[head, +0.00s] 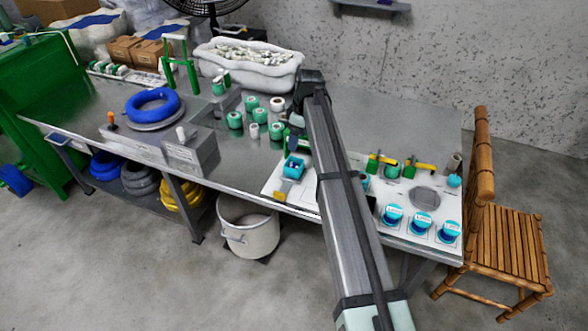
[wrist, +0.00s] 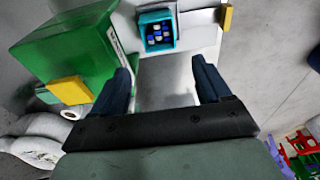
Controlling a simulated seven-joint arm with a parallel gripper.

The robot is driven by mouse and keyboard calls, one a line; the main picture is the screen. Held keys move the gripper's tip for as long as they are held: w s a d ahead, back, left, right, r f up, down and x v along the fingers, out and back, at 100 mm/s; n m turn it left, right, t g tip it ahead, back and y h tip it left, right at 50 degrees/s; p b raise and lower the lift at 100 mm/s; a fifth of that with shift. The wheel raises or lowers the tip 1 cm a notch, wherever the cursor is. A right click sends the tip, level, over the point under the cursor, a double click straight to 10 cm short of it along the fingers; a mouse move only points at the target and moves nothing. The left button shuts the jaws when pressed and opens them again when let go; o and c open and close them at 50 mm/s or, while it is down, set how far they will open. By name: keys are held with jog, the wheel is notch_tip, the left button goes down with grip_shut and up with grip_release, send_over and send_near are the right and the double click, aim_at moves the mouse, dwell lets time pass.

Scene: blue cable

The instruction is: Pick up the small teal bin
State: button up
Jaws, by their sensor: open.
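The small teal bin (head: 292,171) stands on a white board near the front edge of the table in the head view. It is square and open-topped, with small items inside. In the wrist view the bin (wrist: 141,34) is at the top, beyond my fingertips, and blue and white pieces show inside it. My gripper (wrist: 165,82) is open, with two dark blue fingers apart and nothing between them. The fingers are apart from the bin. In the head view my arm hides part of the table right of the bin.
A green box (wrist: 70,45) stands close to the left finger in the wrist view. Several green spools (head: 235,120) stand behind the bin in the head view. Several blue-lidded containers (head: 422,223) are at the right, and a grey block (head: 180,153) is at the left.

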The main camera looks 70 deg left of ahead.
send_near(294, 163)
jog(key=shift+s+d+f, duration=0.95)
jog(key=shift+s+d, duration=0.05)
jog(key=shift+a+f, duration=0.2)
jog(key=shift+f, duration=2.45)
jog(key=shift+c, duration=0.4)
jog(key=c, duration=0.7)
jog(key=shift+r, duration=0.1)
